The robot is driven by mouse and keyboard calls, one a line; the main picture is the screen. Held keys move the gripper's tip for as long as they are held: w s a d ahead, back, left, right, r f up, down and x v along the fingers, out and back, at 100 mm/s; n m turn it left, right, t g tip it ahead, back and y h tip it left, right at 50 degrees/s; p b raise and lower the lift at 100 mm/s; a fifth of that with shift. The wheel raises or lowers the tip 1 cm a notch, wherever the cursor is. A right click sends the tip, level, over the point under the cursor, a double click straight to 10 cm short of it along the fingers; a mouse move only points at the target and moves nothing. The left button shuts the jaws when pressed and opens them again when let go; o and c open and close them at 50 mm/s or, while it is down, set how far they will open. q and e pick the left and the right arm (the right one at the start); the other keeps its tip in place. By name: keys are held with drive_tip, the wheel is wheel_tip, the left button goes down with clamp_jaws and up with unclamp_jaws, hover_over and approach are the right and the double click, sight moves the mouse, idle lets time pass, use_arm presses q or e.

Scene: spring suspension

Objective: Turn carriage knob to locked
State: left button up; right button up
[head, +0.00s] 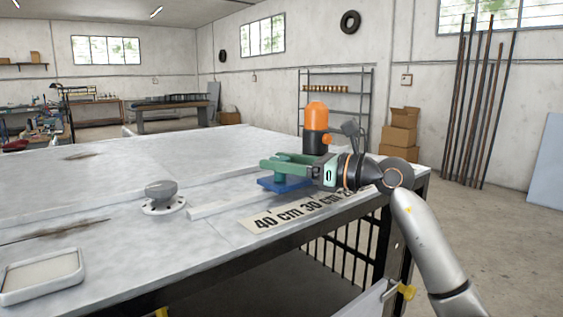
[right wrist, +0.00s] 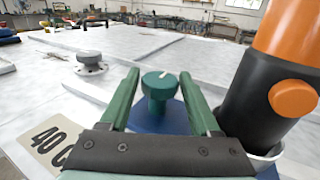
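The carriage knob (right wrist: 160,88) is a green round knob with a white mark on its top, upright on a blue carriage (right wrist: 150,123). The blue carriage also shows in the head view (head: 284,186), on the bench's rail. My right gripper (right wrist: 160,76) is open, its two green fingers on either side of the knob, with a visible gap on each side. In the head view my right gripper (head: 272,165) reaches in from the right over the carriage and partly hides the knob. My left gripper is not in view.
An orange and black cylinder (head: 316,120) stands close beside my right gripper. A grey knob on a white flange (head: 161,193) sits left of the carriage. A distance label strip (head: 290,214) lies along the front edge. A shallow tray (head: 42,275) is at front left.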

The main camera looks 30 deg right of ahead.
drive_tip(key=shift+o, duration=1.1)
drive_tip(key=shift+s+d+f, duration=0.1)
drive_tip(key=shift+s+d, duration=0.1)
drive_tip(key=shift+s, duration=0.1)
drive_tip(key=b+v, duration=0.4)
drive_tip(key=v, duration=0.6)
drive_tip(key=shift+v, duration=0.9)
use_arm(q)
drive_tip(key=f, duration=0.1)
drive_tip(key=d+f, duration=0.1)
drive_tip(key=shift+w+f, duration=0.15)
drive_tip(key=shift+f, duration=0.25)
